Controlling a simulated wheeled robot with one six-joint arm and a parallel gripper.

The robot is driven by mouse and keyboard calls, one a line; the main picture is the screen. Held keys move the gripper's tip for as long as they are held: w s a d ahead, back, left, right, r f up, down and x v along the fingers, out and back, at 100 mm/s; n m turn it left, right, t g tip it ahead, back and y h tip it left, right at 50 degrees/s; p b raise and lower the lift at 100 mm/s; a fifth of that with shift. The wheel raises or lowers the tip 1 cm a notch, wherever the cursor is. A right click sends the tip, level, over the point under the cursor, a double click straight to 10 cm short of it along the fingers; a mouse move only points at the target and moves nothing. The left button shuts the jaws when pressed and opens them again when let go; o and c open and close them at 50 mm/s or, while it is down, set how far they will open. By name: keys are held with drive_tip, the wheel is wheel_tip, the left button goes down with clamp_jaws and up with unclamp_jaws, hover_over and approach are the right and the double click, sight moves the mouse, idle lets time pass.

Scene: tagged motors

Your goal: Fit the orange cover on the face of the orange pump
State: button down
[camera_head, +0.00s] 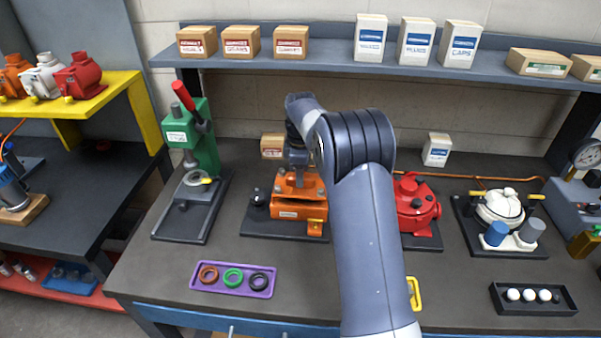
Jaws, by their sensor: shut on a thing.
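The orange pump (288,211) stands on a dark base plate on the bench, left of my arm. My gripper (298,180) points down right over the pump, its fingers shut on an orange piece at the pump's top. This piece looks like the orange cover (311,184). I cannot tell whether it rests flush on the pump's face or is held just above it. My arm and gripper hide part of the pump's top and right side.
A green press (204,140) stands to the left, a red pump (414,207) and a white pump (499,207) to the right. A purple tray (235,291) with rings and a black tray (510,309) with white balls lie in front. A boxed shelf (330,58) runs behind.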

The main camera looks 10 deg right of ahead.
drive_tip(key=shift+f+b, duration=0.75)
drive_tip(key=shift+f, duration=0.75)
drive_tip(key=c, duration=0.9)
unclamp_jaws()
drive_tip(key=shift+s+f, duration=0.1)
drive_tip(key=shift+f, duration=0.1)
drive_tip(key=shift+r, duration=0.1)
wheel_tip(320, 180, up, 6)
drive_tip(key=p, duration=0.5)
drive_tip(key=shift+r, duration=0.1)
wheel_tip(320, 180, up, 11)
drive_tip(key=shift+f+b, duration=0.15)
drive_tip(key=shift+b, duration=0.7)
